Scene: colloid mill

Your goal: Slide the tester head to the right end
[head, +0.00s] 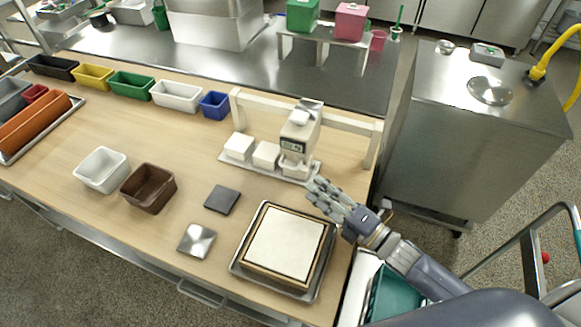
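The tester head (299,132) is a cream, upright unit with a small dark display on its front. It stands in front of a cream rail frame (348,117), right of the frame's middle. It is over the right part of a low metal tray (232,159), beside two white blocks (266,154). My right gripper (314,189) comes in from the lower right, in front of and slightly right of the tester head's lower end. It appears apart from the head and empty; its finger opening is unclear from this angle. My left gripper is not in view.
A metal tray with a framed white pad (285,245) lies below my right gripper. A dark square (222,200), a steel square (197,241), a brown bin (148,188) and a white bin (102,170) are left. Colored bins line the back; a steel cabinet (440,150) stands right.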

